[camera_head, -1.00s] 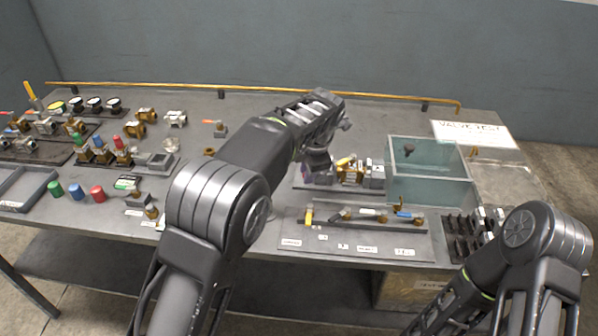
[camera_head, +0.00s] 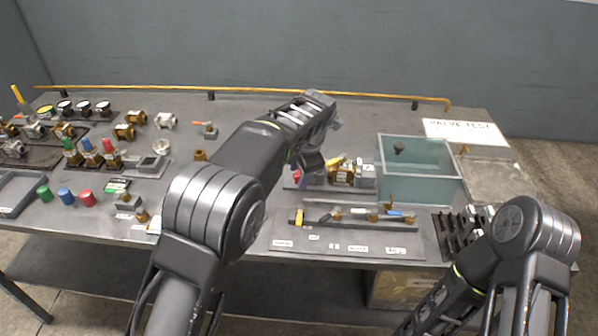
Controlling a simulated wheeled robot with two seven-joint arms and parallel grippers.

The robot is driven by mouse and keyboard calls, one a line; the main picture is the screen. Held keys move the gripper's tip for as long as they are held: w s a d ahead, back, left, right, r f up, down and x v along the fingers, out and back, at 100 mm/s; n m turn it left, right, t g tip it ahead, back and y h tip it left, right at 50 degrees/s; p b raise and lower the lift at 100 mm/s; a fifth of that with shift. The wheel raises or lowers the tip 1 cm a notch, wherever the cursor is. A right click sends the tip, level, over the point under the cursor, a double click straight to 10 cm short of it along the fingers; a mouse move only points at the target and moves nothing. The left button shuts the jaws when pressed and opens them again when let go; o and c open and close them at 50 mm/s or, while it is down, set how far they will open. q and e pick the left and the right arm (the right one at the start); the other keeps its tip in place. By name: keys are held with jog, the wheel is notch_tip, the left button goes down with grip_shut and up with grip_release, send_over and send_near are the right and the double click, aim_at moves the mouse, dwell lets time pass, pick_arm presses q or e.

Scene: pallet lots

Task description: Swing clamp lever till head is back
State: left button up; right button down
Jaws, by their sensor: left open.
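A test fixture with a brass valve body (camera_head: 341,174) and grey block (camera_head: 366,176) stands on a dark plate at the middle of the bench. A yellow lever-like piece (camera_head: 335,162) shows above the brass part. A small red and purple part (camera_head: 297,175) shows at the fixture's left end. I cannot tell for certain which part is the clamp lever or where the clamp head stands. My left gripper (camera_head: 312,166) is open, pointing down at the fixture's left end and hiding part of it. Contact cannot be made out.
A clear open bin (camera_head: 421,188) stands right of the fixture. In front lies a labelled tray (camera_head: 345,240) with levers. A dark rack (camera_head: 452,237) is at the right. Valves, coloured caps (camera_head: 65,196) and a grey tray (camera_head: 16,191) fill the left. A brass pipe (camera_head: 250,90) runs behind.

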pick_arm(q)
jog(key=shift+r, duration=0.1)
jog(key=b+v, duration=0.1)
jog(key=v, duration=0.6)
jog(key=shift+r, duration=0.35)
jog(key=shift+s+f, duration=0.1)
